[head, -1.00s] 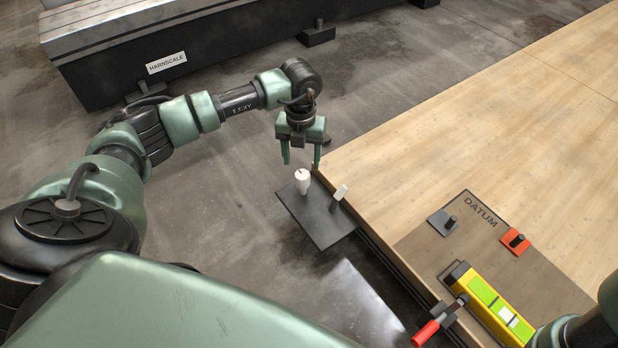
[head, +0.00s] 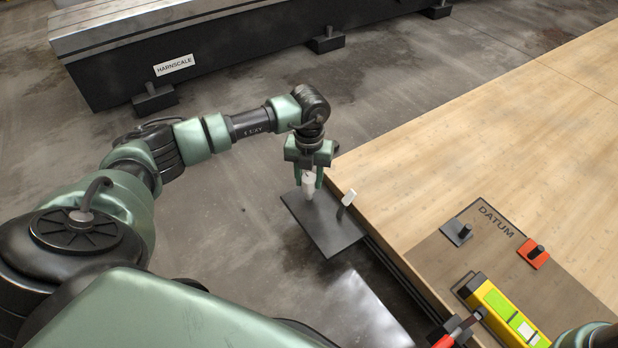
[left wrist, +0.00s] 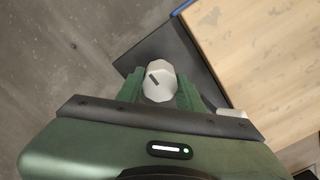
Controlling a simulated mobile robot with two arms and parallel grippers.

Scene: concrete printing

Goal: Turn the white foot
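The white foot (head: 309,186) is a small upright white knob near the far left corner of a dark plate (head: 325,232). In the left wrist view the foot (left wrist: 160,82) shows a faceted round top with a dark slanted mark. My left gripper (head: 309,182) points down over it, with one green finger on each side. The fingers look closed against the sides of the foot, which partly hides behind them in the head view. Only a green and black part of my right arm shows at the lower right; its gripper is out of the picture.
A tilted white lever (head: 348,197) stands on the plate close to the right finger. The wooden table (head: 450,150) lies right of the plate. On it are a grey block (head: 456,232), a red block (head: 533,254) and a yellow-green level (head: 508,312). Left of the plate is open floor.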

